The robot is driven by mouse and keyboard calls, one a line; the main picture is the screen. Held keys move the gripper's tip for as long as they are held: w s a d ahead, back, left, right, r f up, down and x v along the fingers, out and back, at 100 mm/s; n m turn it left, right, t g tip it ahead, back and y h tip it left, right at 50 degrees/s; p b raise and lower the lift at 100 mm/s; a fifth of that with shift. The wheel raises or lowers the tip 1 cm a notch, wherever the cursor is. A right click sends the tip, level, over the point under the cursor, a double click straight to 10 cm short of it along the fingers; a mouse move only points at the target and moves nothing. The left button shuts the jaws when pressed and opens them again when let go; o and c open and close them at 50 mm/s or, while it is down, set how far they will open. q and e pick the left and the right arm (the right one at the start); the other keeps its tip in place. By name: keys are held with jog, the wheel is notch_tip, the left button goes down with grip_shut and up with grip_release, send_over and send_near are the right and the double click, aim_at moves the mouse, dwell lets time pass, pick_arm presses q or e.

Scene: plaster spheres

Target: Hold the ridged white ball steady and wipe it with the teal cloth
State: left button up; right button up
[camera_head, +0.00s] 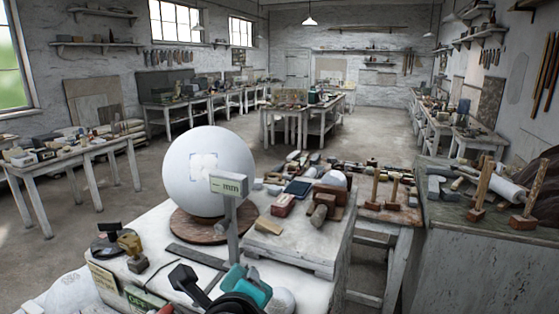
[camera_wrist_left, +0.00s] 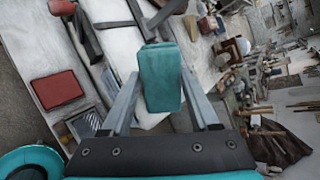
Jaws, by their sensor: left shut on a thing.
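A large white ball (camera_head: 208,165) sits on a round wooden board (camera_head: 200,228) on the workbench. It looks smooth from here, with a pale patch framed by corner marks on its front. In the left wrist view, my left gripper (camera_wrist_left: 160,98) is shut on the teal cloth (camera_wrist_left: 163,70), which looks like a thick folded block between the two grey fingers. At the bottom of the head view is a black and teal shape (camera_head: 252,285), in front of and apart from the ball. I cannot tell which part of it is cloth. My right gripper is not in view.
A small "mm" display (camera_head: 229,184) on a post stands in front of the ball. A low white platform (camera_head: 290,250) with blocks and tools is to the right. A yellowish tool (camera_head: 130,245) and a dark flat bar (camera_head: 195,255) lie in front of the board.

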aim_at(281, 307)
pick_arm(q)
jog(key=d+f+m, duration=0.2)
jog(key=w+d+f+m, duration=0.1)
jog(key=d+f+m, duration=0.1)
jog(key=f+m, duration=0.1)
jog(key=d+f+m, duration=0.2)
jog(key=d+f, duration=0.1)
jog(key=shift+w+f+m+y, duration=0.2)
jog(key=shift+f+m+y, duration=0.1)
jog(key=shift+m, duration=0.1)
jog(key=shift+w+f, duration=0.1)
jog(key=shift+w, duration=0.3)
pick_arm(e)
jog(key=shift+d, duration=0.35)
pick_arm(q)
jog(key=shift+a, duration=0.1)
